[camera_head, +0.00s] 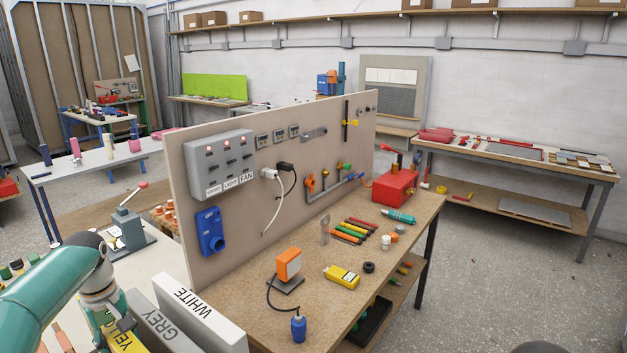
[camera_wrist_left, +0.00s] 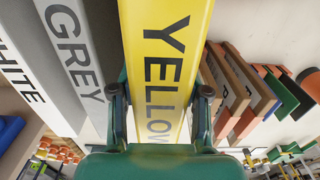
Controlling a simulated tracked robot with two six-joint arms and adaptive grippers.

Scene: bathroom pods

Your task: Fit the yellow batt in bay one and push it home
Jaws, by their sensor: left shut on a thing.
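The yellow batt (camera_wrist_left: 168,55), a long slab lettered YELLOW, lies between the two fingers of my left gripper (camera_wrist_left: 161,95), which is shut on it. In the head view only a short piece of the yellow batt (camera_head: 127,340) shows at the bottom edge, beside my left gripper (camera_head: 112,318). A grey batt (camera_head: 165,328) lettered GREY and a white batt (camera_head: 203,315) lettered WHITE stand side by side to its right. The left wrist view shows the grey batt (camera_wrist_left: 68,50) close beside the yellow one. I cannot make out bay one. My right gripper is not in view.
Several brown, orange and dark slabs (camera_wrist_left: 240,85) stand close to the yellow batt's right in the left wrist view. A workbench (camera_head: 390,275) with tools and an upright panel (camera_head: 230,220) stands right of the batts. Grey floor (camera_head: 500,270) is clear further right.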

